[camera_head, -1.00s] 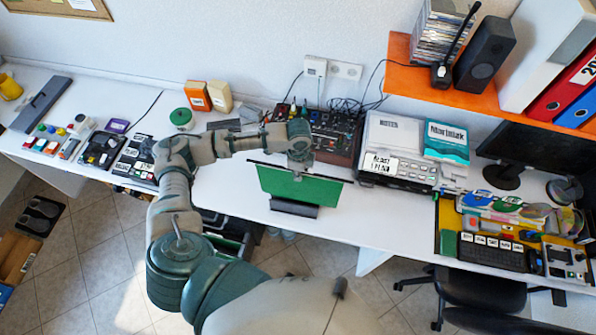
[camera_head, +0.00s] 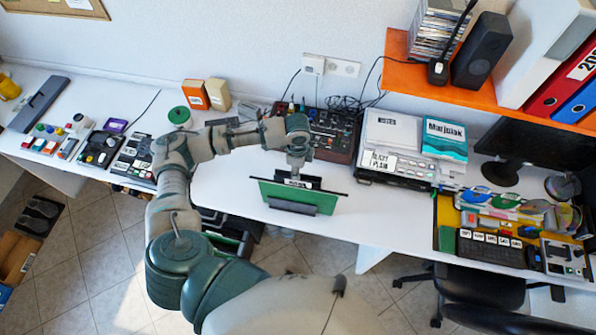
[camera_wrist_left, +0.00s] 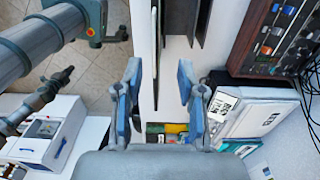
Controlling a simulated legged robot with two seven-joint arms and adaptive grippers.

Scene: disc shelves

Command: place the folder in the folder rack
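The folder (camera_head: 275,192) is green with a black top edge and a white label. It stands upright near the desk's front edge. The dark folder rack (camera_head: 306,209) overlaps its lower part; how deep it sits is hidden. My left gripper (camera_head: 297,172) is just above the folder's top edge. In the left wrist view my left gripper (camera_wrist_left: 159,85) has its fingers spread, with the thin folder edge (camera_wrist_left: 156,40) between them and a gap on both sides. My right gripper is not in view.
A dark control console (camera_head: 335,135) and a white device (camera_head: 396,170) stand behind and to the right. An orange shelf (camera_head: 410,72) is above. Black panels (camera_wrist_left: 181,18) show beside the folder in the wrist view. White desk is clear right of the folder.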

